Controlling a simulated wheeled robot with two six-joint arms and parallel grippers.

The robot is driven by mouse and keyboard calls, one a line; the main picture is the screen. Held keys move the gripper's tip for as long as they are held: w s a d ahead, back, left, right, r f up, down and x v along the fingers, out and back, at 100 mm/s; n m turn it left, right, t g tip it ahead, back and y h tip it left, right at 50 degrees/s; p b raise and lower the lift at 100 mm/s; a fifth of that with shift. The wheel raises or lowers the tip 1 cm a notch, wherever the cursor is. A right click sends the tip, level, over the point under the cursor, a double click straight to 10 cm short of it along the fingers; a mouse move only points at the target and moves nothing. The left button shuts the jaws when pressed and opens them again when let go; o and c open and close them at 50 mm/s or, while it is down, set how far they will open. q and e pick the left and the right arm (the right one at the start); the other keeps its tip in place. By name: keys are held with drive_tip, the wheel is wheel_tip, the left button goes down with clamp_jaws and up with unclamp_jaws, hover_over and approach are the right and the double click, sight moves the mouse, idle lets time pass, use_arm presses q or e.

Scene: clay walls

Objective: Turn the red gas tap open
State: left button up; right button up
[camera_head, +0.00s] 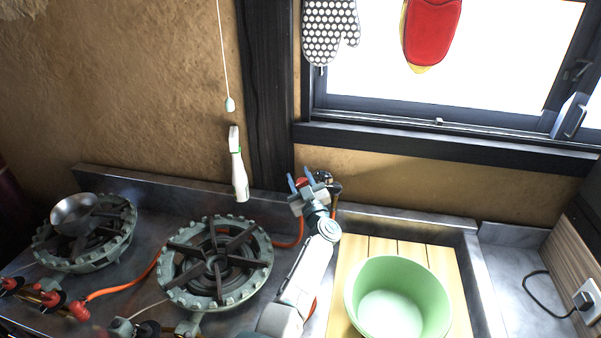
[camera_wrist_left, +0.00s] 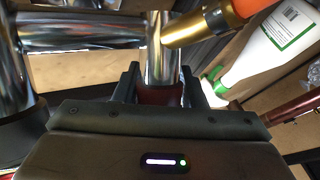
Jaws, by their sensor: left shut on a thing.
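The red gas tap (camera_head: 302,182) shows as a small red patch between the fingers of my left gripper (camera_head: 303,183), near the back wall. In the left wrist view, the dark red tap handle (camera_wrist_left: 160,95) sits between the two dark fingers of my left gripper (camera_wrist_left: 163,88), which is shut on it. A shiny metal pipe (camera_wrist_left: 160,50) rises behind the handle, with a brass fitting (camera_wrist_left: 188,30) and orange hose branching off to the right. Much of the tap is hidden by the gripper. My right gripper is in neither view.
Two burners (camera_head: 215,265) (camera_head: 95,250) stand on the metal counter at left; a metal bowl (camera_head: 74,213) is on the far one. A green tub (camera_head: 435,290) stands on a wooden board (camera_head: 350,262) at right. A white bottle (camera_head: 238,175) stands left of my gripper.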

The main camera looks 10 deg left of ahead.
use_arm(q)
drive_tip(key=shift+n+g, duration=0.3)
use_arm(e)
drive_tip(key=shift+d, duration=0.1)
use_arm(q)
drive_tip(key=o, duration=0.9)
drive_tip(key=shift+w+d, duration=0.1)
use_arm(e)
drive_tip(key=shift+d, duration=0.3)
use_arm(q)
drive_tip(key=shift+m, duration=0.4)
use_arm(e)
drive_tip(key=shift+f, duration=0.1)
